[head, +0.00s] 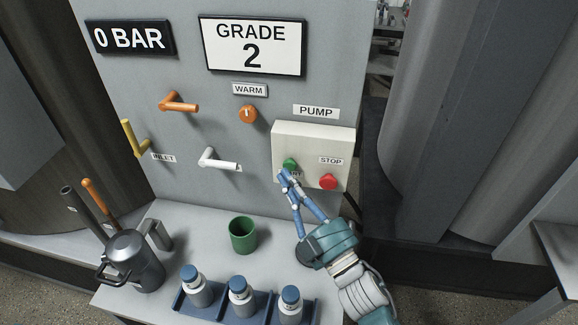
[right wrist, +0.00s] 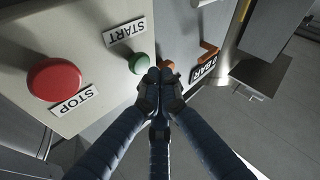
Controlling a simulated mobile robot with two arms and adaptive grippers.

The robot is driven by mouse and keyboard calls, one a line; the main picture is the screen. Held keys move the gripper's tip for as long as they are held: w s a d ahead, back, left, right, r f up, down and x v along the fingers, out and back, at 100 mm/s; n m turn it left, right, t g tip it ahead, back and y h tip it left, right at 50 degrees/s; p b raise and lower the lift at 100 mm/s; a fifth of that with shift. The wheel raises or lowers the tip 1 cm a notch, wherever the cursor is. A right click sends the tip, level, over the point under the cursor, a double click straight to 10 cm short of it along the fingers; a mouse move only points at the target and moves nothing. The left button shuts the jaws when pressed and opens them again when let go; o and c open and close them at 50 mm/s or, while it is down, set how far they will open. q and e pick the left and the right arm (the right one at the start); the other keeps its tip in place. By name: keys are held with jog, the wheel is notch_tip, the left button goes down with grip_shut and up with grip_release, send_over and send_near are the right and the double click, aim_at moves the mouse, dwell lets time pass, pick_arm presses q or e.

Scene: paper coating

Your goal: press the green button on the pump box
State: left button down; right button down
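The pump box (head: 313,138) is a cream box on the grey panel under a PUMP label. Its green button (head: 290,163) is at the left, partly hidden by my fingers, and the red STOP button (head: 328,181) is at the right. My right gripper (head: 285,177) is shut and empty, with its blue fingertips just below the green button. In the right wrist view the green button (right wrist: 139,62) stands beside the closed fingertips (right wrist: 158,76); I cannot tell whether they touch. The red button (right wrist: 54,80) is farther left there. My left gripper is not in view.
A shelf (head: 200,244) below holds a green cup (head: 243,235), a metal jug (head: 135,262) and a blue rack with several blue-capped bottles (head: 241,296). Orange, white (head: 219,160) and yellow handles stick out of the panel left of the box.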

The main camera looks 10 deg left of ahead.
jog(key=shift+w, duration=0.15)
jog(key=shift+w, duration=0.3)
jog(key=shift+w, duration=0.45)
dwell(0.9)
jog(key=shift+s, duration=0.15)
dwell(0.3)
jog(key=shift+s, duration=0.75)
jog(key=shift+s+p, duration=0.1)
jog(key=shift+p, duration=0.2)
jog(key=shift+s+p, duration=0.5)
jog(key=shift+s, duration=1.95)
